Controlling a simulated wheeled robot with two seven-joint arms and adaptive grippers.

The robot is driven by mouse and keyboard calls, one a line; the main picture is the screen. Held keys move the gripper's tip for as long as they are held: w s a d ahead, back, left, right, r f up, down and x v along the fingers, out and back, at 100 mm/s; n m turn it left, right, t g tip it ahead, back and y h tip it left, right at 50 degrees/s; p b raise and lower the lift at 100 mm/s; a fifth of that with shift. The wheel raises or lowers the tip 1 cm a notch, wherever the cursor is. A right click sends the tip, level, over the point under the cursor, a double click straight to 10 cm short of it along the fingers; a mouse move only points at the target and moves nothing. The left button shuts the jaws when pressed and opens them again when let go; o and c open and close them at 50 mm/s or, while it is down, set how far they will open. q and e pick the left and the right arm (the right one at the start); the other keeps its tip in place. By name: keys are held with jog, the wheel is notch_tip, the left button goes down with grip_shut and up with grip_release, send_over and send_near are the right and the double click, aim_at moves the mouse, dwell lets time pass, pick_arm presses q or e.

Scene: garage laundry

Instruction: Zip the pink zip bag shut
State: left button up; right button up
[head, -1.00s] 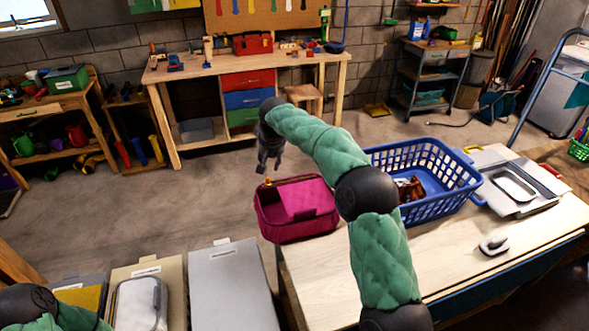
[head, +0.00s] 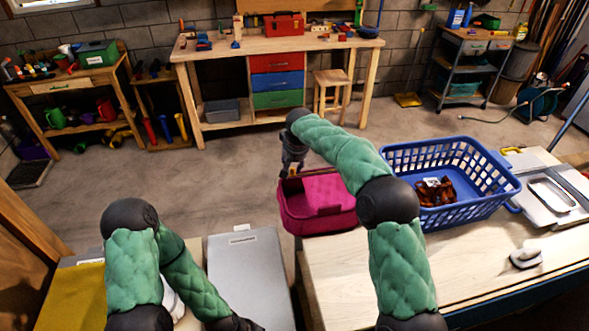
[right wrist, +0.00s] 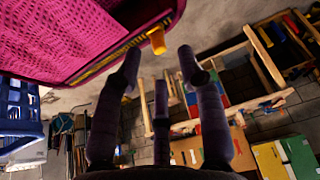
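The pink zip bag (head: 318,222) sits at the far left end of the wooden table. Its rim and a pink panel inside the rim show from above. In the right wrist view the bag (right wrist: 75,35) fills the upper left, with a yellow zip line along its edge and a small yellow-orange zip pull (right wrist: 157,41) at its corner. My right gripper (head: 288,172) points down at the bag's far left corner. Its fingers (right wrist: 160,65) are spread, with the pull just beyond and between their tips, not gripped. My left arm bends down at the lower left; its gripper is out of view.
A blue laundry basket (head: 480,205) with brown cloth stands right of the bag. A flat case (head: 570,185) and an iron-like object (head: 525,257) lie farther right. A grey panel (head: 250,270) lies left of the table. The table's front is clear.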

aim_at(293, 168)
jog(key=shift+x, duration=2.05)
grip_shut()
